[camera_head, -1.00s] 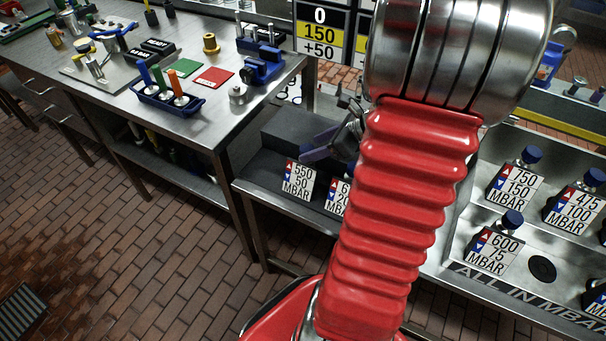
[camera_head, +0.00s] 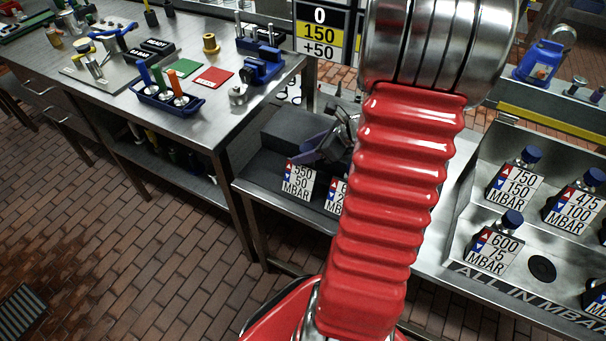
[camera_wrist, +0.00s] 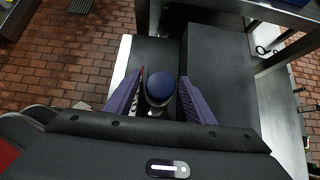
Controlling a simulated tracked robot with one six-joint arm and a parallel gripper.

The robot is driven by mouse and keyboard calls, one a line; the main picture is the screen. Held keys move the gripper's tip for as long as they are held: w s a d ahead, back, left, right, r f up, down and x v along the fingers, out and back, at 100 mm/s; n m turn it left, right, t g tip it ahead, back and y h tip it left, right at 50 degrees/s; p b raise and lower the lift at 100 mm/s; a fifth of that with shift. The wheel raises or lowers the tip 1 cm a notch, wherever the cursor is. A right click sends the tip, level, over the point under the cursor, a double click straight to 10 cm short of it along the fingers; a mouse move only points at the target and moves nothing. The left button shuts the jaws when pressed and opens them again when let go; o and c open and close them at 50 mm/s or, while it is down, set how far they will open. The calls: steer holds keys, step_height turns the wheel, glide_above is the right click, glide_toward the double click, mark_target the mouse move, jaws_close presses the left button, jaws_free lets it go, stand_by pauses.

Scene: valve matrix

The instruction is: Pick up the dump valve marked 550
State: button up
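The dump valve marked 550 shows its white tag (camera_head: 299,180), reading 550 / 50 MBAR, at the front of the dark bench shelf in the head view. In the wrist view a valve with a round blue cap (camera_wrist: 160,87) stands between the two purple fingers of my gripper (camera_wrist: 160,103). The fingers are apart, with a gap visible on the right side of the cap. In the head view my gripper (camera_head: 318,150) is just above and behind the 550 tag, partly hidden by my red arm. The valve's body is mostly hidden there.
A second tagged valve (camera_head: 335,195) is right beside the 550 tag, partly covered by my arm. A dark raised block (camera_wrist: 222,80) lies right of the fingers. A metal tray (camera_head: 470,245) at right holds several blue-capped valves. A workbench (camera_head: 215,115) stands at left.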

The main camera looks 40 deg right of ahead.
jaws_close()
stand_by(0.4)
steer(key=shift+r, duration=0.1)
step_height(320, 180, up, 18)
stand_by(0.9)
stand_by(0.4)
